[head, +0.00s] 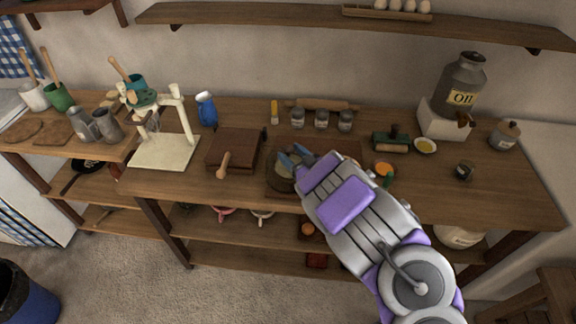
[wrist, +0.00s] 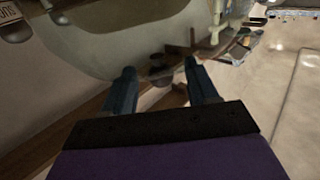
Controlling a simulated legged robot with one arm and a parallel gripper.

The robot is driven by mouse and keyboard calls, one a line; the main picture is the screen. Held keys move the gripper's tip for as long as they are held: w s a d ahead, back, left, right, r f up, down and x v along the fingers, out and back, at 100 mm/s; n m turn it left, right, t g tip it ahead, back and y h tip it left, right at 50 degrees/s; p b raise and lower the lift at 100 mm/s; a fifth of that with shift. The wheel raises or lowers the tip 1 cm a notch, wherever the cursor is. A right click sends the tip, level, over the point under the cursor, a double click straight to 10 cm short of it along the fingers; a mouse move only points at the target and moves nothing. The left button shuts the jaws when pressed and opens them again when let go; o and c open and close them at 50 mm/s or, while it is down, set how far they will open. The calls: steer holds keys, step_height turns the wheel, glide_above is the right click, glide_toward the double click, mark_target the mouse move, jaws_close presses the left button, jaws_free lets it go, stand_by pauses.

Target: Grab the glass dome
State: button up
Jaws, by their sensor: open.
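The glass dome (head: 281,179) stands on the counter in the middle of the head view, see-through and brownish, partly covered by my gripper. My gripper (head: 293,156) is at its top, with its blue fingers spread. In the wrist view the glass dome (wrist: 110,45) fills much of the upper part as a pale, rounded, see-through shape. My gripper (wrist: 160,72) is open there, and small dark shapes show between the fingertips. I cannot tell whether the fingers touch the glass or a knob on it.
A wooden box with a handle (head: 235,150) is to the left of the dome. Jars (head: 321,118) and a rolling pin (head: 322,105) are behind.

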steer(key=shift+x, duration=1.15)
jaws_close()
